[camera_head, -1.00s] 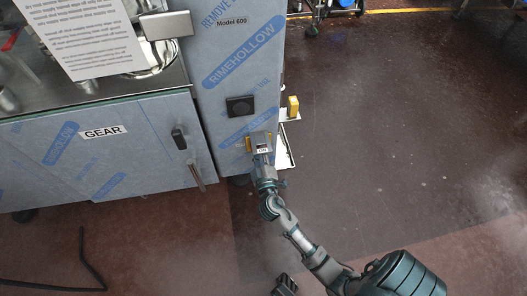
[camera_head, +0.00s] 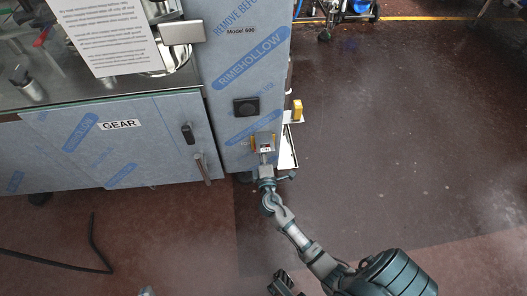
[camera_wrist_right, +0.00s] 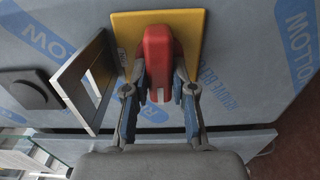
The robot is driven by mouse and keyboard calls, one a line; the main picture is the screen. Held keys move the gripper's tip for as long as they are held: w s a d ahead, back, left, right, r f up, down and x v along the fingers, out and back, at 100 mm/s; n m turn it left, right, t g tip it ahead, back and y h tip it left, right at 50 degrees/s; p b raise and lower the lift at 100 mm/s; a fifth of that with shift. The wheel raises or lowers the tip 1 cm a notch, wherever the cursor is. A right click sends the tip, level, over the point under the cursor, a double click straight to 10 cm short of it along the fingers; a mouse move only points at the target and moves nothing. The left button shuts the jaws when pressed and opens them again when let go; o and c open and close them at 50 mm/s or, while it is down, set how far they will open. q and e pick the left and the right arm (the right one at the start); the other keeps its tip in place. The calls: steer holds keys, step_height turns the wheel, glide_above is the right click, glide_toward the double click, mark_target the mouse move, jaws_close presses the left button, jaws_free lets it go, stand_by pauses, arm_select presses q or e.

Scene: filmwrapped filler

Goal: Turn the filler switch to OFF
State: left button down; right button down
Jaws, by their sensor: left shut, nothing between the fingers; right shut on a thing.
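The filler switch (camera_wrist_right: 160,60) shows in the right wrist view as a red handle on a yellow plate (camera_wrist_right: 193,32), fixed to the blue film-wrapped panel. The handle points up and down in that picture. My right gripper (camera_wrist_right: 160,92) has its fingers on both sides of the handle's lower part and is shut on it. In the head view the right gripper (camera_head: 265,158) is at the yellow-edged switch low on the Model 600 cabinet and hides most of it. Only a small tip of my left gripper (camera_head: 146,292) seems to show at the bottom edge, away from the switch.
A grey frame with a square opening (camera_wrist_right: 88,82) stands out beside the switch. A black square knob (camera_head: 246,107) is on the panel above. The GEAR cabinet (camera_head: 110,140) is at left. A black cable (camera_head: 92,240) lies on the floor; the floor at right is clear.

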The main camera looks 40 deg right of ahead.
arm_select(q)
steer(key=shift+w+f, duration=0.1)
steer(key=shift+f, duration=0.05)
arm_select(e)
steer(key=shift+f, duration=0.15)
steer(key=c, duration=1.2)
jaws_free()
steer(key=shift+o, duration=1.2)
steer(key=shift+w+f, duration=0.1)
steer(key=shift+w, duration=0.05)
arm_select(q)
steer(key=shift+w, duration=0.15)
arm_select(e)
steer(key=v, duration=1.2)
